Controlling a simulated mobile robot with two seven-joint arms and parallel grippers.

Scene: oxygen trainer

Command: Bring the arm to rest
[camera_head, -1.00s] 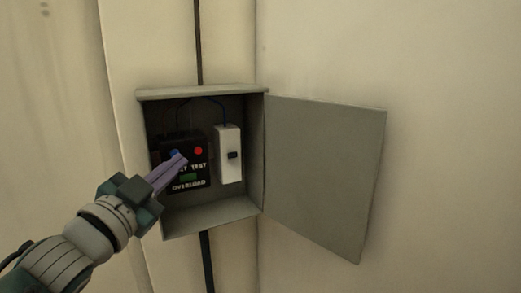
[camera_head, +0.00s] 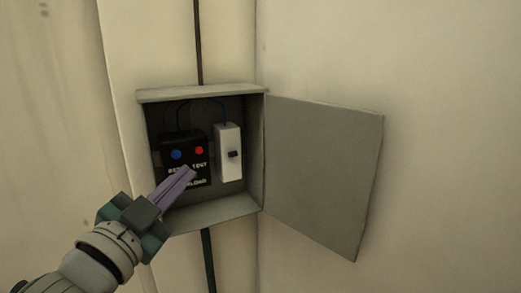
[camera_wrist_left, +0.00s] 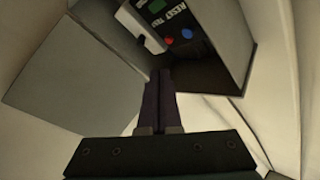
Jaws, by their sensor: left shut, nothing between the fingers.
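My left gripper (camera_head: 185,176) is shut and empty, its purple fingers together. In the head view its tips overlap the lower part of the black overload unit (camera_head: 178,145), hiding some of its lettering; whether they touch cannot be told there. In the left wrist view the shut fingers (camera_wrist_left: 161,76) point toward the box opening, and the unit (camera_wrist_left: 176,20) shows beyond them. The unit has a blue button (camera_head: 176,154) and a red button (camera_head: 199,150). My right gripper is out of view.
The grey wall box (camera_head: 215,215) stands open, its door (camera_head: 322,175) swung out to the right. A white switch unit (camera_head: 229,165) with a dark knob sits right of the black unit. Conduit (camera_head: 199,45) runs above and below the box. Plain wall (camera_head: 430,70) surrounds it.

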